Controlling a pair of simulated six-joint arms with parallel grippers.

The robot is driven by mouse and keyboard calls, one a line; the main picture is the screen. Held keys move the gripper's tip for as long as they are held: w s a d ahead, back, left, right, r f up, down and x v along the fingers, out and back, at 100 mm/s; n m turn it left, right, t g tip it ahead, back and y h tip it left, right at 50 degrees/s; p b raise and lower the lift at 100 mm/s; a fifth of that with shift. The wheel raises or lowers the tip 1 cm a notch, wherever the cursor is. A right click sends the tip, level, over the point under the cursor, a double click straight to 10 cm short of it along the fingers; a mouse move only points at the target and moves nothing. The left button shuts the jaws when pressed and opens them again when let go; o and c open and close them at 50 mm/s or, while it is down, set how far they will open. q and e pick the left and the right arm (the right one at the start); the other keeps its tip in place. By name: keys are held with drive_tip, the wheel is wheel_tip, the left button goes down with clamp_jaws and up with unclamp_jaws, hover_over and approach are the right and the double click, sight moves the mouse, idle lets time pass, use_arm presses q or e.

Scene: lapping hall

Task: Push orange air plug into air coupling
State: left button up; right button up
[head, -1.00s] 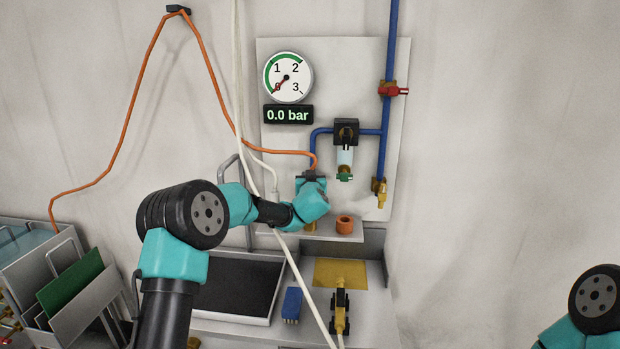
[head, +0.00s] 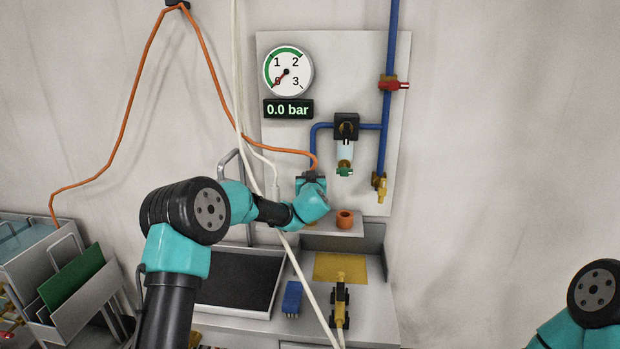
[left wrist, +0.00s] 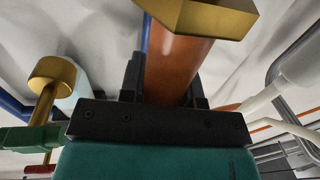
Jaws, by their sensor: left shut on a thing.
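My left gripper (head: 312,180) is shut on the orange air plug, just above the shelf and left of the orange ring. In the left wrist view the plug (left wrist: 178,65) is an orange cylinder between the fingers, with a brass hex end (left wrist: 210,15). In the head view my gripper mostly hides the plug; the orange hose runs down to it. A brass fitting (head: 380,186), which looks like the air coupling, hangs at the lower end of the blue pipe, right of my gripper and apart from it. My right gripper is out of view.
An orange ring (head: 345,219) sits on the small shelf (head: 325,231). A filter bowl (head: 345,155) with a green drain hangs between my gripper and the blue pipe (head: 384,150). A white hose (head: 300,270) crosses near my left wrist. The gauge display (head: 288,109) reads 0.0 bar.

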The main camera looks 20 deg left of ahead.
use_arm(q)
drive_tip(key=shift+f, duration=2.3)
drive_tip(key=o, duration=1.1)
drive_tip(key=shift+c, duration=0.2)
drive_tip(key=shift+s, duration=0.1)
drive_tip(key=v, duration=1.7)
drive_tip(key=shift+s, duration=0.1)
